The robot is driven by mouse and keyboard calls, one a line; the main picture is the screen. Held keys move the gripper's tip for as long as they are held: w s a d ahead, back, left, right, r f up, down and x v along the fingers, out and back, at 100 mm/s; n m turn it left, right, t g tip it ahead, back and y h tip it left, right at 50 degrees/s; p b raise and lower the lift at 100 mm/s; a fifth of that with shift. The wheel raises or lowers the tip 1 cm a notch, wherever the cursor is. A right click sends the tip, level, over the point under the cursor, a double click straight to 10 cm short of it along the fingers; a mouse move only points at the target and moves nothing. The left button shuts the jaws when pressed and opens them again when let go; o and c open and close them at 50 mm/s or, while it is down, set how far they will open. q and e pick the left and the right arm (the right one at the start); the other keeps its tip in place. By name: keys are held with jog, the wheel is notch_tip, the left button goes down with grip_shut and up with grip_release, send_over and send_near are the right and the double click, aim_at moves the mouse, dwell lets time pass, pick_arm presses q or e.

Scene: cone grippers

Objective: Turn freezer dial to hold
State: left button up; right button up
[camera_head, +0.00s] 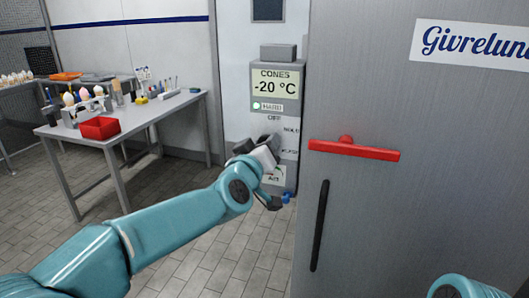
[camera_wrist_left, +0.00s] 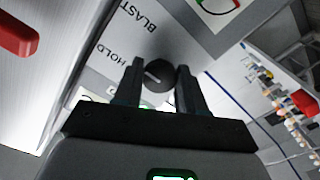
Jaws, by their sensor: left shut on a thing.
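The freezer control panel (camera_head: 262,110) is a grey box reading "CONES -20 °C", with a lit green light and the labels OFF, HOLD and BLAST. Its dark round dial (camera_wrist_left: 157,75) carries a short white mark; which label the mark meets is unclear. HOLD and BLAST stand beside the dial in the wrist view. My left gripper (camera_wrist_left: 160,85) has its two fingers on either side of the dial, shut on it. In the head view my left gripper (camera_head: 262,147) covers the dial. My right gripper is out of view; only part of its arm shows at the bottom right.
The steel freezer door (camera_head: 420,190) fills the right, with a red handle bar (camera_head: 355,150) and a black vertical handle (camera_head: 319,225). A table (camera_head: 165,110) at the left bears a red tray (camera_head: 100,128) and cones. The tiled floor between is clear.

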pick_arm(q)
jog(key=n+b, duration=0.2)
jog(key=n, duration=0.3)
jog(key=shift+n, duration=0.4)
dwell(0.4)
jog(key=o, duration=1.1)
jog(key=shift+c, duration=0.2)
jog(key=shift+s, duration=0.15)
jog(key=b+v, duration=0.2)
jog(key=v, duration=1.4)
